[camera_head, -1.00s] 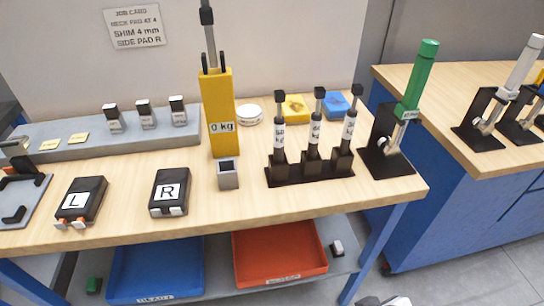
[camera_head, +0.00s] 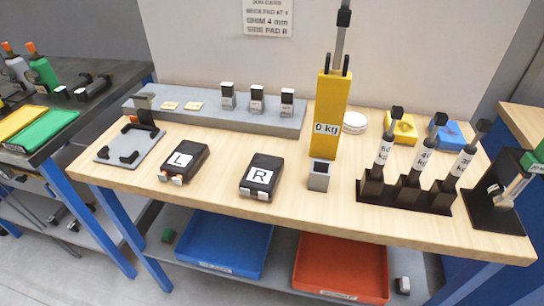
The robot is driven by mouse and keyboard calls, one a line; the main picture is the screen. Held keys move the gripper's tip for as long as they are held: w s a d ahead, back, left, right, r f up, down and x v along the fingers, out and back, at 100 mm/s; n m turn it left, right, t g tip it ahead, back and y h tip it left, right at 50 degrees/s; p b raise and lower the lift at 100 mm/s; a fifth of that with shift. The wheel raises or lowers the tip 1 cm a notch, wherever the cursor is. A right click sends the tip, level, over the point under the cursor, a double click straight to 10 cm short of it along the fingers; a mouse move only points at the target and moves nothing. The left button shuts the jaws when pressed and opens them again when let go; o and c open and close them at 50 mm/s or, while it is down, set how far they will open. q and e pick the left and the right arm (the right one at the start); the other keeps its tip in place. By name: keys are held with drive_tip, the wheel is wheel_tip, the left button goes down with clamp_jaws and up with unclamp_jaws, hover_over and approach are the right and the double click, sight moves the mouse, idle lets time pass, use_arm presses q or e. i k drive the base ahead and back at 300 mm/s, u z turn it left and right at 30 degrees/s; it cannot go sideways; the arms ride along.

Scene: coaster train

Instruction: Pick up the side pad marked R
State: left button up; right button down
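The side pad marked R (camera_head: 261,177) is a black block with a white label on its top and light tabs on its front edge. It lies flat on the wooden workbench (camera_head: 225,207), near the front edge. The side pad marked L (camera_head: 184,162), black with orange-tipped tabs, lies to its left. Neither of my grippers is in view, and nothing touches the R pad.
A small grey square cup (camera_head: 319,175) and a yellow "0 kg" column (camera_head: 329,115) stand right of the R pad. A grey ledge (camera_head: 210,117) runs behind. A black rack (camera_head: 405,194) holds several plungers. A blue tray (camera_head: 225,245) and red tray (camera_head: 341,267) sit below.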

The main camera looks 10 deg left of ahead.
sight(264, 173)
drive_tip(key=z, duration=2)
drive_tip(key=k, duration=1.4)
drive_tip(key=u, duration=1.9)
drive_tip(key=i, duration=0.45)
drive_tip(key=z, duration=0.05)
